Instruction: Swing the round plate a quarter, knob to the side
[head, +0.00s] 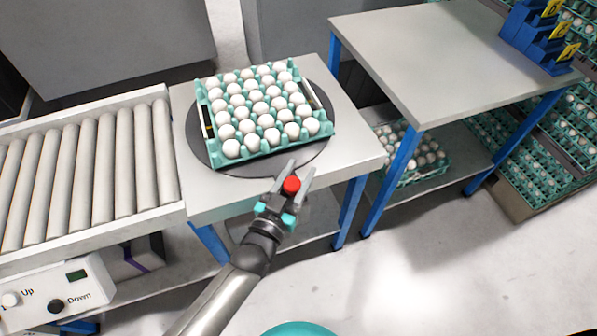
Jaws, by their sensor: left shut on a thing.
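The round plate (195,137) is a dark grey disc on a small light table (181,100). A teal egg tray (219,163) full of white eggs sits on it. The red knob (291,185) shows at the plate's near edge, toward me. My left gripper (292,177) is shut on the knob, with one grey finger on either side of it. The link between knob and plate is partly hidden by the fingers. My right gripper is not in view.
A roller conveyor (82,165) adjoins the small table on the left, with a control box (75,285) below it. A larger table (425,60) stands at right, with blue holders (535,35) on top and egg trays (420,172) on its lower shelf. Stacked trays (580,130) stand far right.

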